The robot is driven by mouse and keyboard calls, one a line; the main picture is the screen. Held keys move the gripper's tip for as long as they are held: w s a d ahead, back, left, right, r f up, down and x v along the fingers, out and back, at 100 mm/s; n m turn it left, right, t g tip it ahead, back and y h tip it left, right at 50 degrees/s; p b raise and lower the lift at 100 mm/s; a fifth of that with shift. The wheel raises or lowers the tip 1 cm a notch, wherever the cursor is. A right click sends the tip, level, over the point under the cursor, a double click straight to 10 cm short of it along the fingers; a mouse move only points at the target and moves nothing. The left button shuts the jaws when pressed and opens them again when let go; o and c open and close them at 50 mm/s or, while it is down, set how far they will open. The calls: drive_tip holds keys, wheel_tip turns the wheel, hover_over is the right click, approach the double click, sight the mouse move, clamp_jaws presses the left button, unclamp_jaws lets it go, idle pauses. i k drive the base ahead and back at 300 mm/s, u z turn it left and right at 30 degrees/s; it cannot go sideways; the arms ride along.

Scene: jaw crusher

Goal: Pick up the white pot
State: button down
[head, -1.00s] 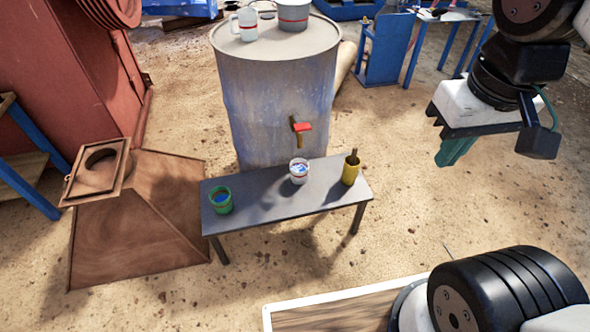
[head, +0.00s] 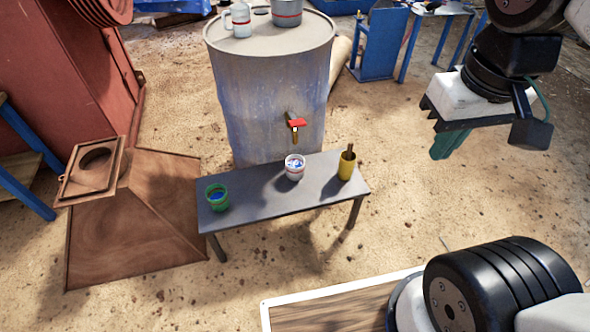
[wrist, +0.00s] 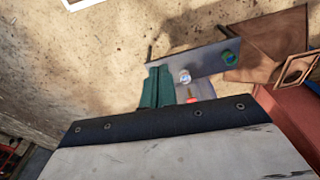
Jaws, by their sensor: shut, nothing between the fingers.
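My gripper (head: 446,146), with green fingers, hangs in the air to the right of the bench, well apart from the pot. In the wrist view its fingers (wrist: 156,86) are together and hold nothing.
The green pot (head: 216,197) and the yellow pot (head: 347,165) share the bench. Behind it stands a metal barrel (head: 268,95) with a red-handled tap (head: 297,124) and vessels on top. A rusty hopper (head: 130,220) is at left. Sandy ground right of the bench is clear.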

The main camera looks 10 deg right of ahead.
sight(295, 163)
drive_tip(key=z, duration=2.25)
drive_tip(key=i, duration=1.2)
drive_tip(key=u, duration=3.5)
drive_tip(key=i, duration=0.5)
drive_tip(key=u, duration=0.05)
